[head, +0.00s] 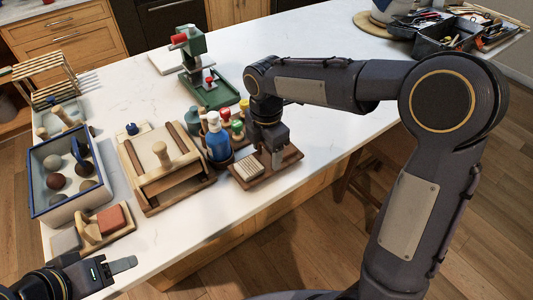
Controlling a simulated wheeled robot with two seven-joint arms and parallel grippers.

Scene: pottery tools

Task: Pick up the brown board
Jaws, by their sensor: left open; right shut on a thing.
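The brown board (240,182) is near the front edge of the white counter, right of centre in the head view. A pale textured block (251,170) rests on its left part. My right gripper (276,160) points down at the board, its fingers shut. It appears to grip the board, but the exact contact is hidden by the gripper. I cannot tell whether the board is lifted. My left gripper (110,268) is open and empty at the lower left, in front of the counter's edge, away from the board.
A blue bottle (217,140) and several colored-top tools stand just behind and left of the board. A wooden press frame (165,170) lies further left, beside a blue-rimmed box (62,205). A green stand (212,92) is behind.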

